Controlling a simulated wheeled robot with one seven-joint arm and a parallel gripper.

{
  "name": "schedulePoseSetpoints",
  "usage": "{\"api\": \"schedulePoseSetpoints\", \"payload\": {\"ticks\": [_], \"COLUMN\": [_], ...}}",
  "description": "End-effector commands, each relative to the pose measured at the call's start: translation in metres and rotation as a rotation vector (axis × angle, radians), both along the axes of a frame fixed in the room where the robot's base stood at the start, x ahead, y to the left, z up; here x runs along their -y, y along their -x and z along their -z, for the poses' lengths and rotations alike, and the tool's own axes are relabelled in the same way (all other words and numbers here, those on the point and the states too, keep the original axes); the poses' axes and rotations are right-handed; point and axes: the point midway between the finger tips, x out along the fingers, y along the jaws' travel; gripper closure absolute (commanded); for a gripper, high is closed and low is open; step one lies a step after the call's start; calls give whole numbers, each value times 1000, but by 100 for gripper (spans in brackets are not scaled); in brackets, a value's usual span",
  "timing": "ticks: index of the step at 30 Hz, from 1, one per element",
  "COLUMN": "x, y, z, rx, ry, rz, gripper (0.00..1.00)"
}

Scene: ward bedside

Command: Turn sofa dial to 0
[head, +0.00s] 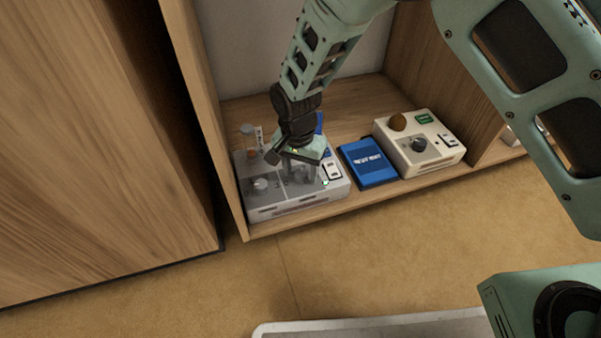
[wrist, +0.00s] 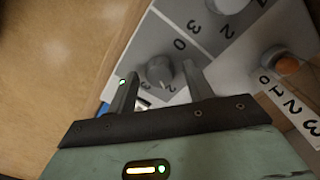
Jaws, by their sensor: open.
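A light grey control box (head: 300,207) sits at the left end of the shelf. In the wrist view, a grey dial (wrist: 160,72) with a ring of numbers lies on a dark panel, with a 0 printed near it. Its pointer setting is hard to read. My gripper (wrist: 159,80) is open, its fingers on either side of this dial; contact is unclear. In the head view, my gripper (head: 302,174) points down over the box's right part and partly hides it. A second dial (head: 260,184) is on the box's left; it also shows in the wrist view (wrist: 229,5). No sofa marking is readable.
An orange-topped slider (wrist: 288,65) stands beside a number scale. A blue box (head: 368,165) lies right of the control box. A wooden side panel (head: 205,110) closes the left.

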Motion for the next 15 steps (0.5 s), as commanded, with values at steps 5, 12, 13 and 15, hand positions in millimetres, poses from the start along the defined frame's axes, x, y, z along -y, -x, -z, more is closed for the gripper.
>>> {"api": "schedulePoseSetpoints", "payload": {"ticks": [5, 12, 13, 15], "x": [0, 0, 0, 0], "y": [0, 0, 0, 0], "z": [0, 0, 0, 0], "rx": [0, 0, 0, 0], "ry": [0, 0, 0, 0], "rz": [0, 0, 0, 0], "gripper": [49, 93, 93, 93]}}
